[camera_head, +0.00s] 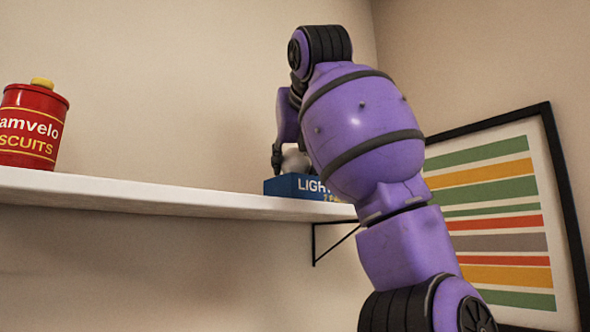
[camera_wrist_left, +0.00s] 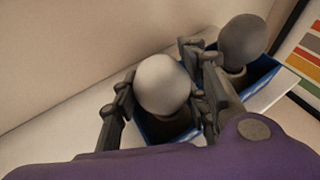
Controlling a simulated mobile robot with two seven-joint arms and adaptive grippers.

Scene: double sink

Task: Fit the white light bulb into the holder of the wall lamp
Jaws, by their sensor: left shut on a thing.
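A white light bulb (camera_wrist_left: 163,86) stands upright in a blue light-bulb box (camera_head: 287,186) on the wall shelf. My left gripper (camera_wrist_left: 162,98) is shut on this bulb, one finger on each side of its globe. In the head view the left gripper (camera_head: 284,160) reaches down over the box, and a bulb (camera_head: 296,159) shows partly behind its finger. A second, greyer-looking bulb (camera_wrist_left: 243,40) stands in the box's other part, beside the right-hand finger in the wrist view. My arm hides the right part of the box in the head view. The wall lamp and its holder are not in view.
The white shelf (camera_head: 150,196) runs along the wall on a black bracket (camera_head: 315,245). A red biscuit tin (camera_head: 33,127) stands at its left, with free shelf between tin and box. A framed striped picture (camera_head: 505,215) is at the right, behind my arm.

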